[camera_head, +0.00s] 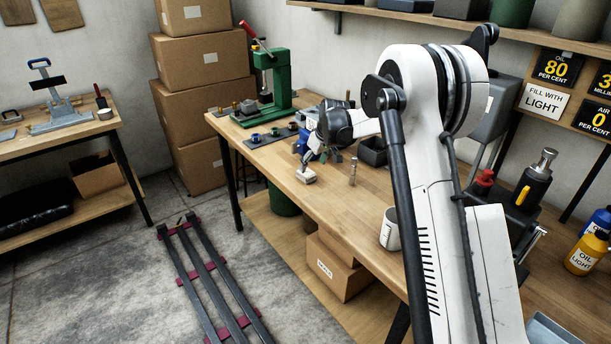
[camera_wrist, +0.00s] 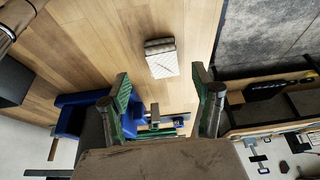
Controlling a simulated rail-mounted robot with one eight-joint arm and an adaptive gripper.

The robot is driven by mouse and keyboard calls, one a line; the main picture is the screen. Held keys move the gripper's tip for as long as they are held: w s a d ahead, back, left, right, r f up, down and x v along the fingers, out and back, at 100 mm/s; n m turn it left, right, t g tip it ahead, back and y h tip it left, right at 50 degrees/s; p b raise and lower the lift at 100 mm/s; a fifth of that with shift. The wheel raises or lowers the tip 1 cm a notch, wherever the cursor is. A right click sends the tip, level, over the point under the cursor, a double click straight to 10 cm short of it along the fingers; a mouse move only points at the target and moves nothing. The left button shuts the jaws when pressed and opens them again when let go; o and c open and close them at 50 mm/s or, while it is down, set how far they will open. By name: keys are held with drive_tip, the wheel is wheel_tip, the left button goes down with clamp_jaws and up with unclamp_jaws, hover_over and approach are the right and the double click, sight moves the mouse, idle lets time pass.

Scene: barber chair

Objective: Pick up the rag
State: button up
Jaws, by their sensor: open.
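The rag (camera_head: 306,177) is a small folded pale cloth lying flat on the wooden workbench (camera_head: 345,205), close to its front edge. It also shows in the wrist view (camera_wrist: 162,62), beyond my fingertips and roughly centred between them. My gripper (camera_head: 308,162) is just above the rag in the head view, pointing down toward it. In the wrist view my gripper (camera_wrist: 164,88) is open, with its two green-and-dark fingers wide apart and nothing between them. Whether the fingertips touch the rag is too small to tell.
A small metal cylinder (camera_head: 353,171) stands right of the rag, and a white mug (camera_head: 389,230) stands nearer. A blue bin (camera_wrist: 75,112) and a black bin (camera_head: 373,152) are on the bench. A green press (camera_head: 272,85) stands at the far end. Bare wood surrounds the rag.

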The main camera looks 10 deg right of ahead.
sight(307, 172)
drive_tip(key=shift+x, duration=0.8)
drive_tip(key=x, duration=0.3)
drive_tip(key=shift+w+a+f+p, duration=0.2)
drive_tip(key=shift+w+a+p, duration=0.15)
drive_tip(key=shift+w+p, duration=0.05)
drive_tip(key=shift+w+a+f, duration=0.1)
drive_tip(key=shift+w+f, duration=0.1)
drive_tip(key=shift+f, duration=0.5)
drive_tip(key=c, duration=1)
